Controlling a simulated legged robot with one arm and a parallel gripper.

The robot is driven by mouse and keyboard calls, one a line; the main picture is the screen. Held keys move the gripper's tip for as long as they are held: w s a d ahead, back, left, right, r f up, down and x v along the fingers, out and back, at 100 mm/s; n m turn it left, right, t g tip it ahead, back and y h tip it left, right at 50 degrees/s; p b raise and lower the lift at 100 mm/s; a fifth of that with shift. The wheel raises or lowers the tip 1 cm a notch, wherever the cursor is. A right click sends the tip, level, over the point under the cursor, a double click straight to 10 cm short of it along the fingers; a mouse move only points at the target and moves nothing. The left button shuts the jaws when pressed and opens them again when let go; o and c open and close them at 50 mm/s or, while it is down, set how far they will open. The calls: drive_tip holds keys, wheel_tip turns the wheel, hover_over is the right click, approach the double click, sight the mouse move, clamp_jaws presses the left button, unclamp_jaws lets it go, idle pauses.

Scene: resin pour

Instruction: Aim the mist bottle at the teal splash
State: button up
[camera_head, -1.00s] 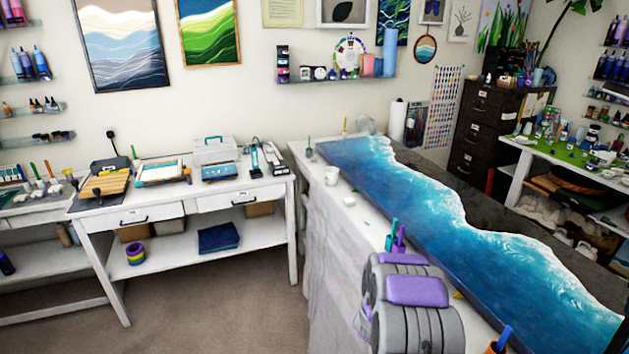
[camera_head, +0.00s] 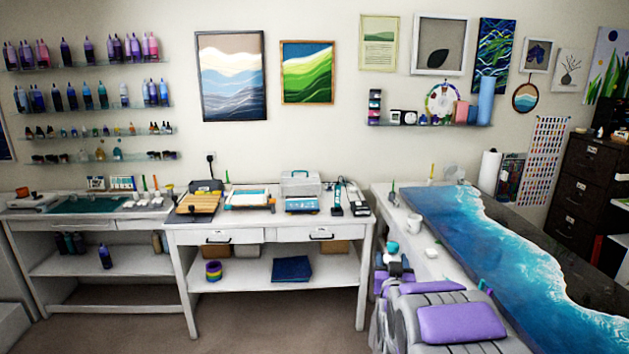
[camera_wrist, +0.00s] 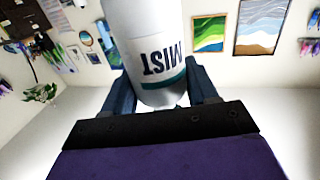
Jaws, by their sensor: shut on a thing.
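My gripper (camera_wrist: 161,88) is shut on the mist bottle (camera_wrist: 150,40), a white bottle with a teal band. Its MIST lettering appears upside down in the wrist view, and its far end is cut off by the top edge. In the head view my gripper (camera_head: 396,270) is small and dark, at the left end of the resin table. A small teal and white shape just beyond it looks like part of the bottle (camera_head: 392,248). I cannot make out a separate teal splash. The nozzle direction is hidden.
A white workbench (camera_head: 265,231) with tools stands at centre. Bottle shelves (camera_head: 90,110) hang on the left wall. Floor in front of the workbench is open.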

drive_tip(key=a+r+n+y, duration=0.2)
drive_tip(key=a+r, duration=0.1)
drive_tip(key=a, duration=0.3)
drive_tip(key=s+f, duration=0.4)
drive_tip(key=f, duration=0.3)
drive_tip(key=s+f, duration=0.4)
drive_tip(key=f, duration=0.4)
drive_tip(key=shift+s+a+f+y, duration=0.2)
drive_tip(key=shift+s+a+y, duration=0.1)
drive_tip(key=shift+y, duration=0.1)
